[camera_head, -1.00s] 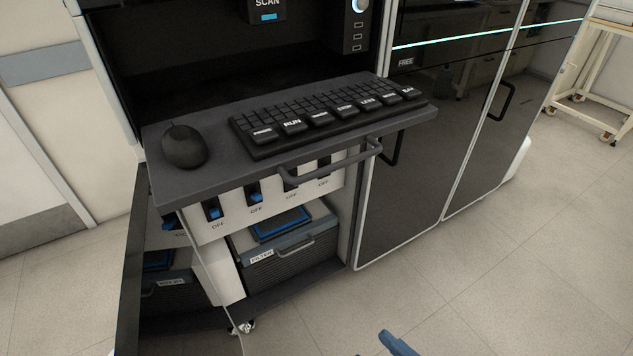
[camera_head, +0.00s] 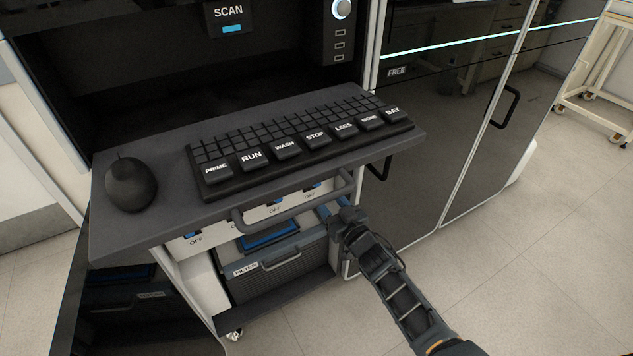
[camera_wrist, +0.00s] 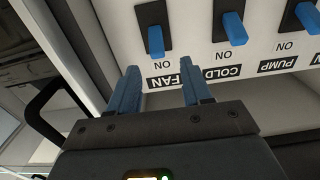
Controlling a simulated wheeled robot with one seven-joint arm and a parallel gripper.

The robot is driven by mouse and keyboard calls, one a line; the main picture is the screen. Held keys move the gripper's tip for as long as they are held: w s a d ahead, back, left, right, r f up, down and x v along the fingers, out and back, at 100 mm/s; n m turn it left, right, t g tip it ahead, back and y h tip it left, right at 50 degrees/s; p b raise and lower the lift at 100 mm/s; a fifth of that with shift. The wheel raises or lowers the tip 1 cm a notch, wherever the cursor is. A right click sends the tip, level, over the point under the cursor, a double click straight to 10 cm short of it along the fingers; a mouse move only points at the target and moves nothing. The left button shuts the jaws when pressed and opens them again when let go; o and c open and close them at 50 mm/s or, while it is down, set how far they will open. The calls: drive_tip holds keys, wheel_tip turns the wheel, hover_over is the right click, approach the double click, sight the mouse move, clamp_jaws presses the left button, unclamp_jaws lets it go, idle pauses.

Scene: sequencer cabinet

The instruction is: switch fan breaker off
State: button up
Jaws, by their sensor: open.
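The fan breaker (camera_wrist: 155,38) is a blue lever on a black plate, at the left end of the switch row in the wrist view. Its lever leans to the side marked ON. The FAN label (camera_wrist: 186,76) is partly covered by a finger. My gripper (camera_wrist: 160,78) is open and empty, its two blue fingers pointing at the panel below this breaker in the picture, apart from the lever. In the head view my gripper (camera_head: 330,208) is under the right end of the pull-out shelf, which hides much of the breaker panel (camera_head: 255,216).
The shelf (camera_head: 120,222) with keyboard (camera_head: 300,140) and mouse (camera_head: 131,185) overhangs the panel. Its handle bar (camera_head: 290,208) is close to my gripper. The COLD breaker (camera_wrist: 232,27) and PUMP breaker (camera_wrist: 305,17) are beside the fan breaker. A filter box (camera_head: 285,270) is below.

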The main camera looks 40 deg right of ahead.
drive_tip(key=b+x, duration=0.2)
drive_tip(key=x, duration=0.6)
drive_tip(key=shift+d, duration=0.25)
clamp_jaws()
